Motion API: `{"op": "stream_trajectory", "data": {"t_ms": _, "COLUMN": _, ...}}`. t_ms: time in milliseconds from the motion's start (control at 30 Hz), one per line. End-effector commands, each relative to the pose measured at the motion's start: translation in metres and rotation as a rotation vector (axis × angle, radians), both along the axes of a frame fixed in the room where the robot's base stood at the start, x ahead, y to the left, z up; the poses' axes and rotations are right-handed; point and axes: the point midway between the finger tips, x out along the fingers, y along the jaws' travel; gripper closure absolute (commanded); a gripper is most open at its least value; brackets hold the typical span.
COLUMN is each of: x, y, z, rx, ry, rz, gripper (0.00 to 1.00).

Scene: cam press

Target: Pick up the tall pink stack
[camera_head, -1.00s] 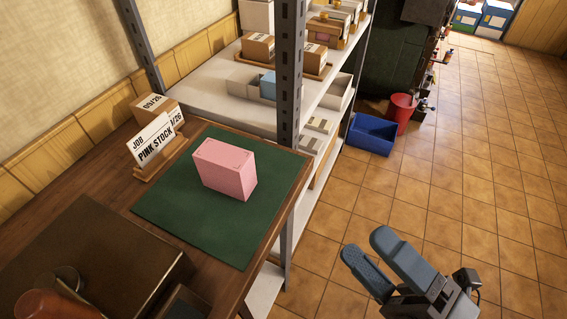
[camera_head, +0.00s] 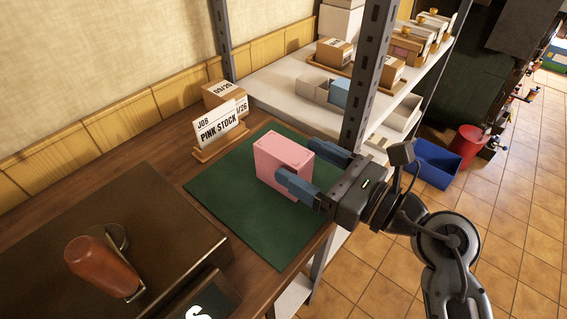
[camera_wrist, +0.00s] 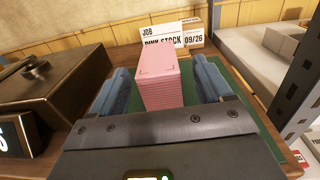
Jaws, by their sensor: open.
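The tall pink stack (camera_head: 272,158) stands upright on a dark green mat (camera_head: 236,222) on the wooden bench. My gripper (camera_head: 303,172) is open at the stack's right side in the head view, with its blue-grey fingers level with the stack. In the wrist view the pink stack (camera_wrist: 160,80) stands between the two fingers (camera_wrist: 160,88), one on each side. A gap shows between the stack and each finger there. The near finger hides part of the stack's lower right side in the head view. A "PINK STOCK" card (camera_head: 219,127) stands behind the stack.
A grey shelf post (camera_head: 368,80) rises close behind my gripper, with shelves of boxes (camera_head: 335,52) beyond. A dark metal box with a brown handle (camera_head: 103,267) is at lower left. A cardboard box (camera_head: 222,93) sits behind the card. A blue bin (camera_head: 434,164) is on the floor.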

Motion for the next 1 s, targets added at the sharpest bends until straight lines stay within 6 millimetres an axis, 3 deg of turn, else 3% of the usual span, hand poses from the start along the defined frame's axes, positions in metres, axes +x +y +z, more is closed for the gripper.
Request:
{"op": "stream_trajectory", "data": {"t_ms": 500, "x": 0.031, "y": 0.047, "z": 0.005, "rx": 0.002, "ry": 0.002, "rz": 0.001, "gripper": 0.21}}
{"op": "stream_trajectory", "data": {"t_ms": 733, "x": 0.033, "y": 0.048, "z": 0.005, "rx": 0.002, "ry": 0.002, "rz": -0.001, "gripper": 0.21}}
{"op": "stream_trajectory", "data": {"t_ms": 1000, "x": 0.032, "y": 0.047, "z": 0.005, "rx": 0.002, "ry": 0.002, "rz": -0.001, "gripper": 0.47}}
